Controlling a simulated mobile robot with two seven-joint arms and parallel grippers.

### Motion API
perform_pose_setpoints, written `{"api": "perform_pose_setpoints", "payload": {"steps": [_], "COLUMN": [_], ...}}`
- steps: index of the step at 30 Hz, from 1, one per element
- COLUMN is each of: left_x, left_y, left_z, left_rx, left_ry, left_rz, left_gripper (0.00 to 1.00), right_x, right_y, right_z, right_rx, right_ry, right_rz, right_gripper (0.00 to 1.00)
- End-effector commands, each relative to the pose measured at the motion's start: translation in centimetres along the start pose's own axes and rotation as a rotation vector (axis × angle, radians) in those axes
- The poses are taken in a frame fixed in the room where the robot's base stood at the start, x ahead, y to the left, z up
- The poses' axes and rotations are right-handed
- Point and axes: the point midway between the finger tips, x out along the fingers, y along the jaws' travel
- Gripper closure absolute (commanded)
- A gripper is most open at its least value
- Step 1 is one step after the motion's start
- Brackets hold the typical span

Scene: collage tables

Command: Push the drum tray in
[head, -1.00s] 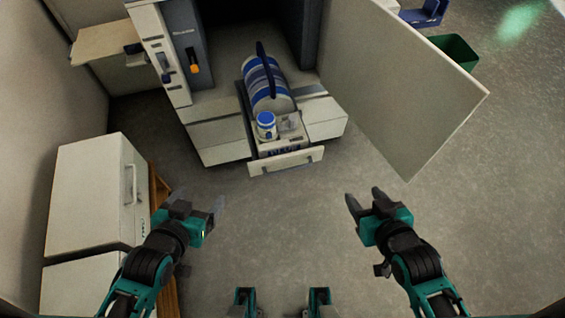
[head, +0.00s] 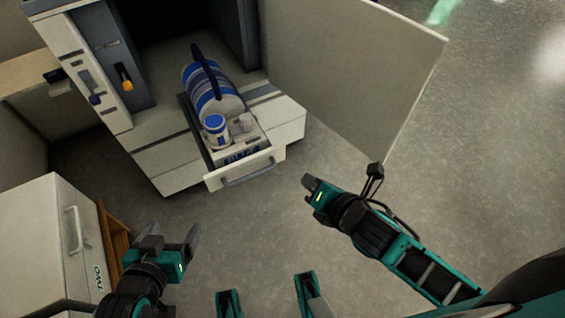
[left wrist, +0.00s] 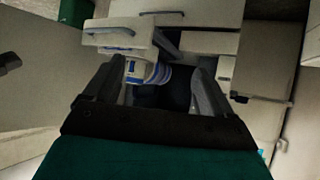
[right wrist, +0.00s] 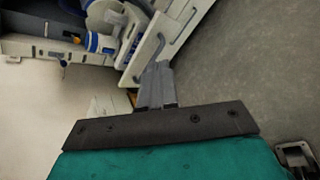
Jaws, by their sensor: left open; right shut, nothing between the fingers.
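The drum tray is pulled out of the pale machine, and its front panel (head: 244,169) carries a grey bar handle. A blue-and-white striped drum (head: 207,92) with a dark arched strap and a blue-lidded jar (head: 215,130) sit on it. My right gripper (head: 309,183) is shut and empty, right of the tray front and apart from it. In the right wrist view its closed fingers (right wrist: 156,84) point toward the tray handle (right wrist: 155,47). My left gripper (head: 172,240) is open and empty, below and left of the tray front.
An open pale door panel (head: 350,75) stands right of the machine. A white drawer cabinet (head: 40,245) stands at the left beside my left gripper. An orange-tipped lever (head: 126,84) is on the machine's left column. The floor (head: 300,235) before the tray is clear.

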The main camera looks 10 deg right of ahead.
Motion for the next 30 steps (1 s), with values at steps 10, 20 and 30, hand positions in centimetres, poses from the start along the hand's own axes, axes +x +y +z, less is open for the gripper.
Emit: {"api": "perform_pose_setpoints", "payload": {"steps": [10, 20, 30], "left_x": [2.0, 2.7, 4.0], "left_y": [0.6, 0.5, 1.0], "left_z": [1.4, 1.9, 4.0], "left_rx": [0.002, 0.003, -0.003], "left_ry": [0.013, 0.023, 0.003], "left_rz": [0.018, 0.019, 0.034], "left_gripper": [0.16, 0.16, 0.16], "right_x": [2.2, 5.2, 12.4], "right_y": [-1.2, -1.2, -1.2], "right_z": [-0.8, -0.8, -0.6], "right_rx": [-0.769, -0.835, -0.831], "right_ry": [-0.032, -0.038, -0.037], "right_rz": [0.001, -0.001, -0.001], "right_gripper": [1.0, 1.0, 1.0]}}
